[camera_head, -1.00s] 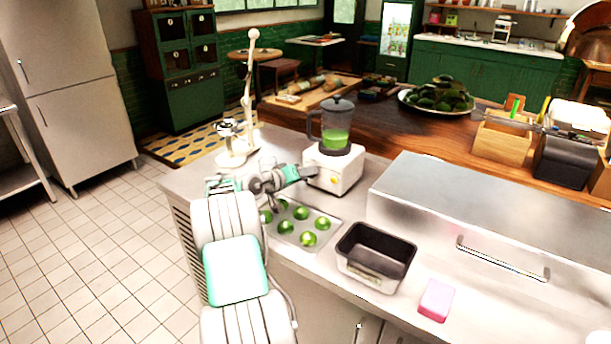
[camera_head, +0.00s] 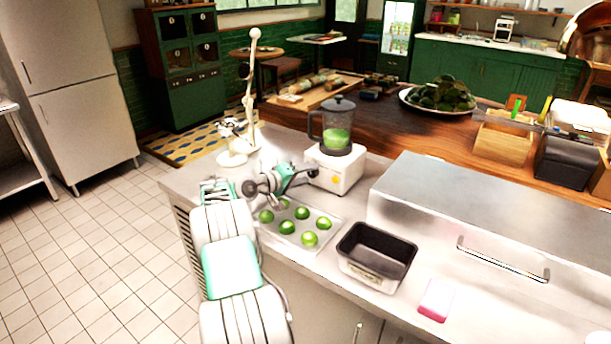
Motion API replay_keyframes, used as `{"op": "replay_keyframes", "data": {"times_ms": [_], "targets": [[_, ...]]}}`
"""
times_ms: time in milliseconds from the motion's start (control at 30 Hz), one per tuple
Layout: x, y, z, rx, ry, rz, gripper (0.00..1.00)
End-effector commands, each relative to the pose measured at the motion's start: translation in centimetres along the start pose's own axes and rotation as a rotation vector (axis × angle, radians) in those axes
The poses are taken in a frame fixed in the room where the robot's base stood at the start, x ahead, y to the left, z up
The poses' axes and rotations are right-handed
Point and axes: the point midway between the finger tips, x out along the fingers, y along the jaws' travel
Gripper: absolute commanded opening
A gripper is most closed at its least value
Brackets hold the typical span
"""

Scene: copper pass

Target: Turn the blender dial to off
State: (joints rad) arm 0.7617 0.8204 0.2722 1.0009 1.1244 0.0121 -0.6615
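The blender has a white base (camera_head: 333,172) and a dark-lidded jug (camera_head: 337,128) with green contents. It stands upright on the steel counter. A small orange dial (camera_head: 338,180) shows on the front of the base; its setting is too small to read. My gripper (camera_head: 313,173) is just left of the base, with its fingertips close to the base's left front side. I cannot tell whether they touch it. The fingers are small and dark, and their opening is unclear. Nothing is seen held in them.
A tray (camera_head: 324,238) with several green limes lies below my gripper. A white stand (camera_head: 233,158) is at the left. A steel box with a handle (camera_head: 450,205) fills the right counter.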

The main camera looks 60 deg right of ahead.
Motion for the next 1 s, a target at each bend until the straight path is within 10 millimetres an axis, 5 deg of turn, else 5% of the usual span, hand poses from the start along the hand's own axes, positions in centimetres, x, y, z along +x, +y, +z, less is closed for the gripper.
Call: {"op": "replay_keyframes", "data": {"times_ms": [267,633,1000], "targets": [[-0.6,0.0,-0.1,0.002,0.001,0.000,0.54],[-7.2,-0.1,-0.1,0.000,0.002,-0.001,0.54],[-7.8,0.0,-0.1,0.001,0.000,0.000,0.54]]}}
